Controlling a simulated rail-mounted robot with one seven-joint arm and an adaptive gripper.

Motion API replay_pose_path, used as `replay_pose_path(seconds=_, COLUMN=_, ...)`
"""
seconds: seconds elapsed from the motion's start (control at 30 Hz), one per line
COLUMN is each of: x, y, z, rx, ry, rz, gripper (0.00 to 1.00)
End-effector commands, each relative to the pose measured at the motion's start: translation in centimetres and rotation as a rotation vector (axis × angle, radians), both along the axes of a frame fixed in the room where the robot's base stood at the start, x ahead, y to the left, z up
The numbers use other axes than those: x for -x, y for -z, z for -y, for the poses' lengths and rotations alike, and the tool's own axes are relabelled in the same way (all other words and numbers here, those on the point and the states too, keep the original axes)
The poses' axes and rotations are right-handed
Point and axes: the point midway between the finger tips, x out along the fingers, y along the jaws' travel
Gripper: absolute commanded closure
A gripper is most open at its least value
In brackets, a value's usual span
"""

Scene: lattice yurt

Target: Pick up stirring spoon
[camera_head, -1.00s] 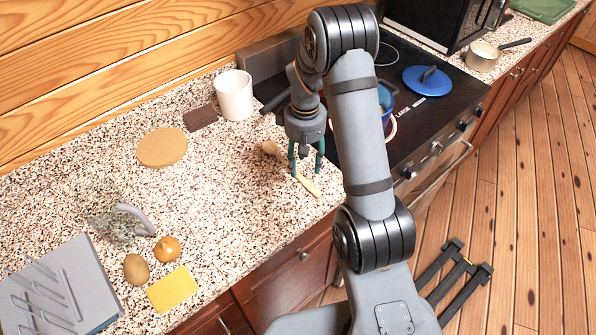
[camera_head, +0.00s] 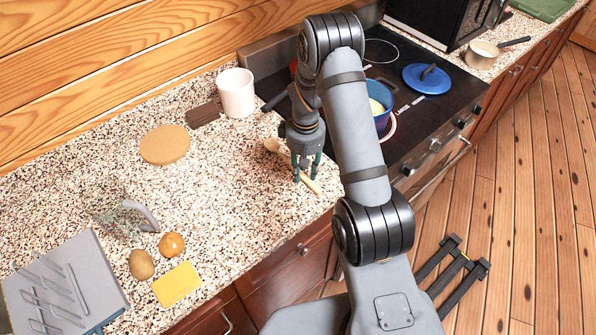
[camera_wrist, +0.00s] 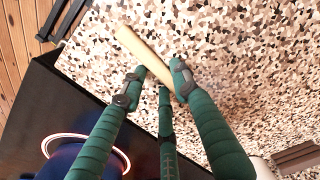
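The stirring spoon (camera_head: 311,184) is a pale wooden spoon lying on the speckled counter near its front edge, left of the stove. Its rounded end points back left and its handle forward right. My gripper (camera_head: 305,177), with green fingers, points down over the spoon's middle. In the wrist view the spoon (camera_wrist: 141,47) runs between the fingertips (camera_wrist: 157,72), which are closed in on both its sides. Part of the spoon is hidden behind the fingers. It appears to be still at counter level.
A blue pot (camera_head: 378,101) stands on the stove right of my arm, with a blue lid (camera_head: 427,79) beyond. A white cup (camera_head: 236,93), dark slab (camera_head: 202,115) and cork mat (camera_head: 165,145) are behind left.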

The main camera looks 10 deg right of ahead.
Motion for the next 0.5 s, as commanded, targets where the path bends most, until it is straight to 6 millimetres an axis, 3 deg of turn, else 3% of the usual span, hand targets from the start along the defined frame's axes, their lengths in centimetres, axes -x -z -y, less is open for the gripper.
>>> replay_pose_path(seconds=0.43, x=0.00, y=-0.02, z=0.00, rx=0.000, ry=0.000, rz=0.000, gripper=0.98)
replay_pose_path(seconds=0.5, x=0.00, y=-0.02, z=0.00, rx=0.000, ry=0.000, rz=0.000, gripper=0.98)
